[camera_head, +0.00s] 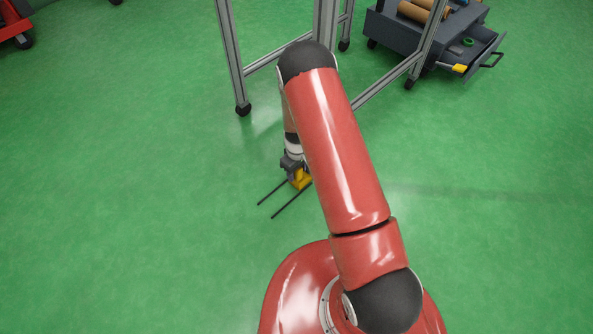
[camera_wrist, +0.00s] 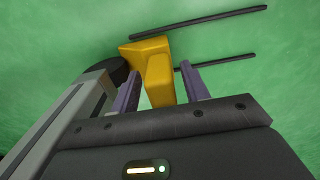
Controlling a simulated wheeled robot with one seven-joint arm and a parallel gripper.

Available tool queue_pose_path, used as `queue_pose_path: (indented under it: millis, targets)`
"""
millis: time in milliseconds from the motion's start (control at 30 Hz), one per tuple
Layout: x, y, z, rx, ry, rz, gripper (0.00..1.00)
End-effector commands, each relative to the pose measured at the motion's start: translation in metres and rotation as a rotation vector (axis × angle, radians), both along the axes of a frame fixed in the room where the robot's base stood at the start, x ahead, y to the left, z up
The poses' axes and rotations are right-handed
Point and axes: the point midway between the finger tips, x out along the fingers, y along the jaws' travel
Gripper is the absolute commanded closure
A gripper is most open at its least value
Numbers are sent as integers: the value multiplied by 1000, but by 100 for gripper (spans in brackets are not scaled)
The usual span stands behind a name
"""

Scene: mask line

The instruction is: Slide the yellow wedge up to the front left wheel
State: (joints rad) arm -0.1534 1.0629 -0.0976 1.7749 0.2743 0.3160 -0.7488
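The yellow wedge (camera_wrist: 158,80) stands on the green floor in the wrist view, its near part between the two fingers of my gripper (camera_wrist: 162,84). A strip of green shows between the wedge and the right finger, so the gripper looks open around it. A black wheel (camera_wrist: 118,70) under a grey post (camera_wrist: 65,115) is just left of the wedge; I cannot tell whether they touch. In the head view the wedge (camera_head: 303,180) shows beside my gripper (camera_head: 296,170), low at the floor. My arm covers that wheel in the head view.
Two dark strips (camera_head: 271,192) lie on the floor close to the wedge. A grey metal frame (camera_head: 236,60) on casters stands beyond my arm. A dark drawer cart (camera_head: 400,38) is at the upper right, its drawer open.

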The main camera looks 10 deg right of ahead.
Motion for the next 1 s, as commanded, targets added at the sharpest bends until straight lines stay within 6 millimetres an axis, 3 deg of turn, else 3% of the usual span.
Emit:
queue_pose_path:
  millis: [333,700,1000]
  targets:
    - [0,1,4,1,0,1,51]
    - [1,1,63,1,-3,2,51]
    - [-1,0,78,0,1,0,51]
